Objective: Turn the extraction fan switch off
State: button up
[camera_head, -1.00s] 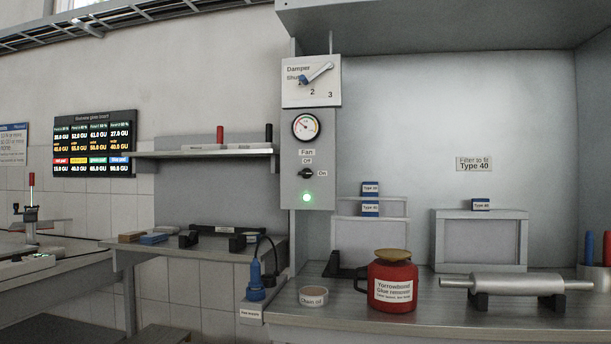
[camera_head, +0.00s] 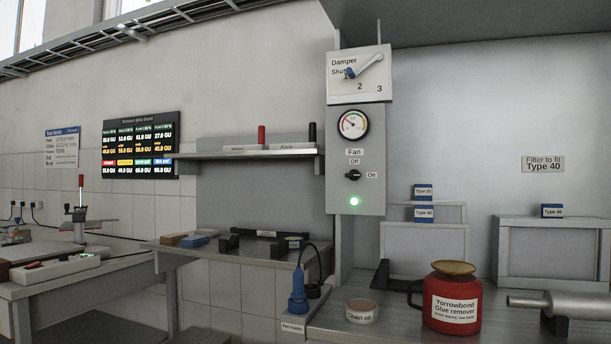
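The extraction fan switch (camera_head: 353,175) is a small black rotary knob on the grey control panel (camera_head: 340,198), below the "Fan" label. "Off" is printed above it and "On" to its right. The knob's handle lies sideways, along the direction of "On". A green lamp (camera_head: 354,201) glows below it. A round gauge (camera_head: 353,123) sits above, and a damper lever (camera_head: 362,67) is at the panel's top. My gripper is not in view.
A red glue remover pot (camera_head: 453,299) and a round tin (camera_head: 361,311) stand on the bench below and right of the panel. A shelf (camera_head: 225,155) juts out at left.

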aim_at(354, 174)
jog(key=i+l+u, duration=0.15)
jog(key=l, duration=0.2)
jog(key=i+l+u, duration=0.1)
jog(key=i+l, duration=0.15)
jog(key=i+l+u, duration=0.15)
jog(key=l, duration=0.35)
